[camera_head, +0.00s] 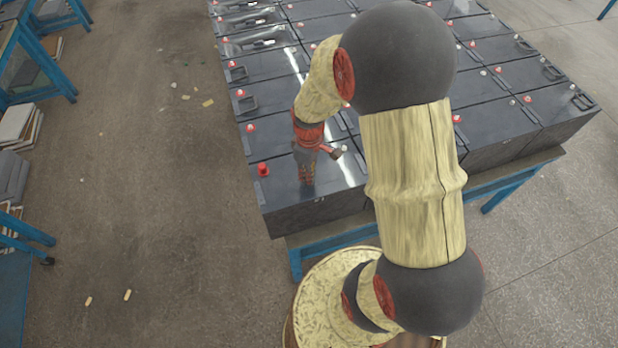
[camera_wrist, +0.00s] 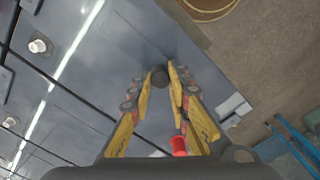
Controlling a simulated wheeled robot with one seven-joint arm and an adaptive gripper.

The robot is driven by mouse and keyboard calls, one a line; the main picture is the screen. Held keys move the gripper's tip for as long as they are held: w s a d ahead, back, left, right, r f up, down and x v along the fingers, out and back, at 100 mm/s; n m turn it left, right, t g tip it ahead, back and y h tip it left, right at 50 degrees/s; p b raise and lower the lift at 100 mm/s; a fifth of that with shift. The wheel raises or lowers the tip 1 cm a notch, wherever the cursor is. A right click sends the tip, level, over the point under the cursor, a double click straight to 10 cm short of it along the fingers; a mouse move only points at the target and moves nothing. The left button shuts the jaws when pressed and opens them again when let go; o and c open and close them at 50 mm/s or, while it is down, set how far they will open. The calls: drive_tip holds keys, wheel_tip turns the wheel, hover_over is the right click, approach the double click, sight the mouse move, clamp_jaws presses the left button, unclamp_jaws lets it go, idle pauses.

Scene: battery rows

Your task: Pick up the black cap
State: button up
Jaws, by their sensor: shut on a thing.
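The black cap (camera_wrist: 159,76) is a small dark round piece between the fingertips of my gripper (camera_wrist: 163,78) in the wrist view. Both fingers touch it from either side, so my gripper is shut on it. In the head view my gripper (camera_head: 307,180) points down over the near left battery (camera_head: 283,195), close to its dark top. The cap cannot be made out there. Whether it still touches the battery top is unclear.
A red terminal cap (camera_head: 263,169) stands left of my gripper, also seen in the wrist view (camera_wrist: 179,146). A pale terminal (camera_head: 344,149) is on the right. Rows of batteries on a blue-framed table (camera_head: 330,240) stretch back. Open floor (camera_head: 150,200) lies left.

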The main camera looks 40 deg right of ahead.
drive_tip(key=shift+c, duration=0.6)
drive_tip(key=shift+r, duration=0.5)
wheel_tip(320, 180, up, 2)
drive_tip(key=shift+r, duration=0.15)
drive_tip(key=s+r+p, duration=0.1)
drive_tip(key=s+r, duration=0.8)
drive_tip(key=s, duration=0.5)
drive_tip(key=shift+d+r, duration=0.3)
drive_tip(key=shift+r, duration=0.05)
